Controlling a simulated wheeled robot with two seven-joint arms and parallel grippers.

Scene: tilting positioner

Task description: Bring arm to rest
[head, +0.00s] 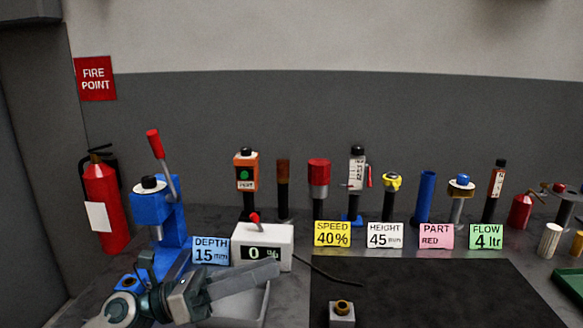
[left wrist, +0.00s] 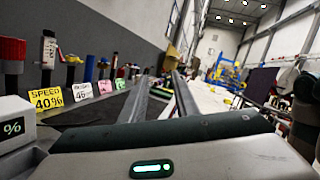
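My left gripper (head: 272,280) reaches in from the lower left of the head view, above a grey tray and in front of the white box. In the left wrist view its two fingers (left wrist: 161,80) stand apart with nothing between them, so it is open and empty. My right gripper is in neither view. The white box (head: 264,244) has a small red-tipped lever and a display with "0" and a percent sign. It shows partly in the left wrist view (left wrist: 14,125). A blue device (head: 154,212) with a red-tipped lever stands behind my left arm.
A grey tray (head: 258,306) lies under my left gripper, partly hidden. A dark mat (head: 430,285) is mostly bare, with a small brass-ringed block (head: 342,314) at its front. Label cards and several upright tools line the back. A fire extinguisher (head: 104,200) stands left.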

